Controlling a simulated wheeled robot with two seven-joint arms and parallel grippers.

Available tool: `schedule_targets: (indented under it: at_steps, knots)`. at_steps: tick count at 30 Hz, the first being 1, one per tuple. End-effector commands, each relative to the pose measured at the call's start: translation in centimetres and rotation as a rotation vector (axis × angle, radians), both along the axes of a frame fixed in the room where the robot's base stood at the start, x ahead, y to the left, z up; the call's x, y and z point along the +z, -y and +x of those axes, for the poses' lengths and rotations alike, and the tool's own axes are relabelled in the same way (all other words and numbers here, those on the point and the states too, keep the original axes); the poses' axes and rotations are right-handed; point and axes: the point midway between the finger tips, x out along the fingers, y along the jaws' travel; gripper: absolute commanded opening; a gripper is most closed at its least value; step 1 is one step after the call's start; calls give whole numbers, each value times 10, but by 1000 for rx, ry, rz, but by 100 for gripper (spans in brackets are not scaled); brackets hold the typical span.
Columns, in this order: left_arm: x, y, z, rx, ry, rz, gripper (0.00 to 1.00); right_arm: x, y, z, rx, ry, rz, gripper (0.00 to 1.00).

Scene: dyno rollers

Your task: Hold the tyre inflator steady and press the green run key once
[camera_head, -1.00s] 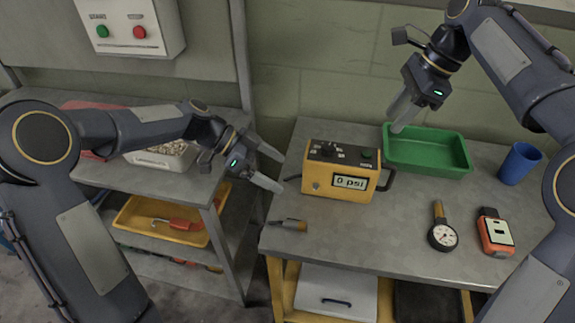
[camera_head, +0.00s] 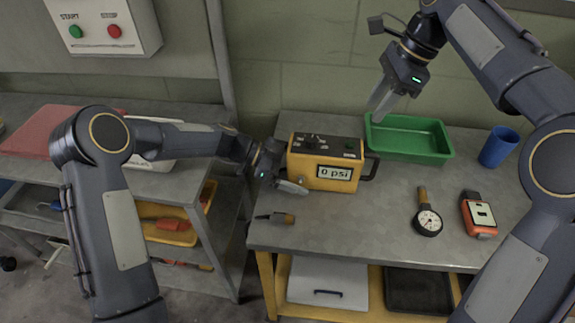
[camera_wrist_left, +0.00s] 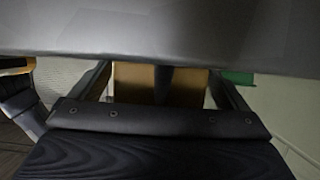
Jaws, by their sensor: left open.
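The tyre inflator (camera_head: 325,170) is a yellow box with a dark top and a display reading 0 psi. It stands upright on the grey bench, a dark handle at its right. The green run key (camera_head: 351,146) is small, on the right of its top. My left gripper (camera_head: 288,178) is open at the inflator's left end, its near finger along the front face; the far finger is hidden. In the left wrist view the inflator's yellow-brown body (camera_wrist_left: 134,82) shows between the fingers; contact cannot be told. My right gripper (camera_head: 377,105) hangs above the green tray's left end, its finger gap unclear.
A green tray (camera_head: 448,148) stands behind the inflator, to its right, with a blue cup (camera_head: 498,147) beyond. A dial gauge (camera_head: 428,220) and an orange device (camera_head: 479,214) lie right. A small dark-and-brown item (camera_head: 275,217) lies near the bench's left edge.

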Motion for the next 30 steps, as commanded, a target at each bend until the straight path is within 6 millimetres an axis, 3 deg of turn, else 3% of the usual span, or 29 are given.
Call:
schedule_targets:
  at_steps: [10, 28, 30]
  knots:
    - [-2, 4, 0, 0, 0, 1, 95, 0, 0, 0, 0, 0, 0, 36]
    - [-1, 3, 0, 0, 0, 1, 17, 0, 0, 0, 0, 0, 0, 36]
    - [-1, 3, 0, 0, 0, 1, 17, 0, 0, 0, 0, 0, 0, 27]
